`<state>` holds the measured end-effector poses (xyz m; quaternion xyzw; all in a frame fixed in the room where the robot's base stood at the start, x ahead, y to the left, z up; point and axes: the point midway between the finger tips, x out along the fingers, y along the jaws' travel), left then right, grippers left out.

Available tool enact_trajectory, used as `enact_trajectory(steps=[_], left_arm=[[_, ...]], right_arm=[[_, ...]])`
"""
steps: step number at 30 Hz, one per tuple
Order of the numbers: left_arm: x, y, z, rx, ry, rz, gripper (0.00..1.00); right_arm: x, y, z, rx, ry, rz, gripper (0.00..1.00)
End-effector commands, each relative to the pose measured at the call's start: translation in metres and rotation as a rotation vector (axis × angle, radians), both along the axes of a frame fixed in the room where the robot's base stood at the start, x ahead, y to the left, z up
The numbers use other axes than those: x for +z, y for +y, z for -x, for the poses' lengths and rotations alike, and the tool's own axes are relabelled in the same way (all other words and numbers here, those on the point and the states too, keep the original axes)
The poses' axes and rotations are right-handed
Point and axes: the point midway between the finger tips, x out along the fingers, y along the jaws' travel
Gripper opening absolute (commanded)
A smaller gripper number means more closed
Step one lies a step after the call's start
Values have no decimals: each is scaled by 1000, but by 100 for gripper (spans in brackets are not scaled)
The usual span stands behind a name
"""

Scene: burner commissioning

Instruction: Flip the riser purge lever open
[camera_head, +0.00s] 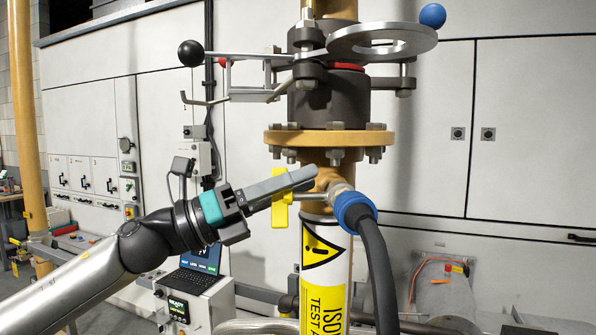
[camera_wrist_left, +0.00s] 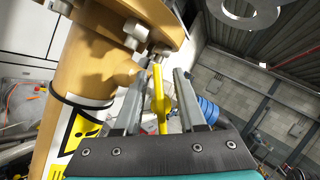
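The yellow purge lever (camera_head: 280,214) hangs upright on a small side valve of the tan riser, just below the flange. My left gripper (camera_head: 304,179) reaches in from the left across the lever, and its fingers hide the lever's middle. In the left wrist view the lever (camera_wrist_left: 160,100) stands between the two fingers of the gripper (camera_wrist_left: 158,85), with a gap visible on each side. The gripper is open and does not appear to hold the lever. My right gripper is in neither view.
The bolted flange (camera_head: 330,138) sits just above the gripper. A blue coupling (camera_head: 354,208) with a black hose (camera_head: 378,270) is to its right. A metal linkage with a black ball (camera_head: 190,53) is above. A labelled white sleeve (camera_head: 322,275) covers the riser below.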

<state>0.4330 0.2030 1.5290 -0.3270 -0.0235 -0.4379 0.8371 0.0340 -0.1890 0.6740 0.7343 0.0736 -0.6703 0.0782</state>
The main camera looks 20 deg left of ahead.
Motion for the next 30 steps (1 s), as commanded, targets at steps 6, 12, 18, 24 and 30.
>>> enact_trajectory(steps=[6, 12, 18, 24, 30], left_arm=[[1, -3, -2, 0, -1, -1, 40], [1, -3, -2, 0, 0, 0, 40], [1, -3, -2, 0, 0, 0, 18], [1, -3, -2, -1, 0, -1, 0], [1, -3, -2, -1, 0, -1, 0]], right_arm=[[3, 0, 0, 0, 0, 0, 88], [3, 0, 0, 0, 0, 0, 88], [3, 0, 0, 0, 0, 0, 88], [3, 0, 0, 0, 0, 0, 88], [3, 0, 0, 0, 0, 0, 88]])
